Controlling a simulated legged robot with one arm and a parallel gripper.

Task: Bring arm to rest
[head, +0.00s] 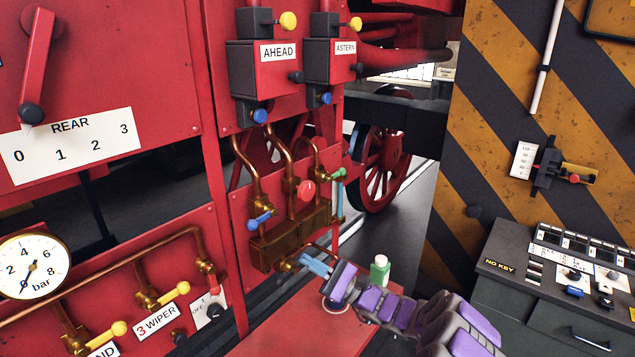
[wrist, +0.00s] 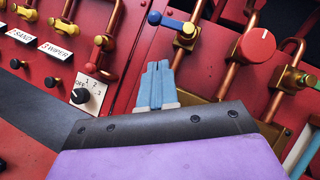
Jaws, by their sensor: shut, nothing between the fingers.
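My gripper (head: 316,265) is in the lower middle of the head view, at the end of my purple and grey arm, which reaches in from the lower right. Its light blue fingers are together and empty. In the wrist view the gripper (wrist: 158,85) points up the picture toward the red panel. In the head view it is just below the brass valve block (head: 290,232); I cannot tell whether it touches the pipe end there.
A blue-handled valve (wrist: 172,22) and a red knob (wrist: 257,47) are near the fingers. A grey console (head: 520,250) and striped wall (head: 490,130) are right.

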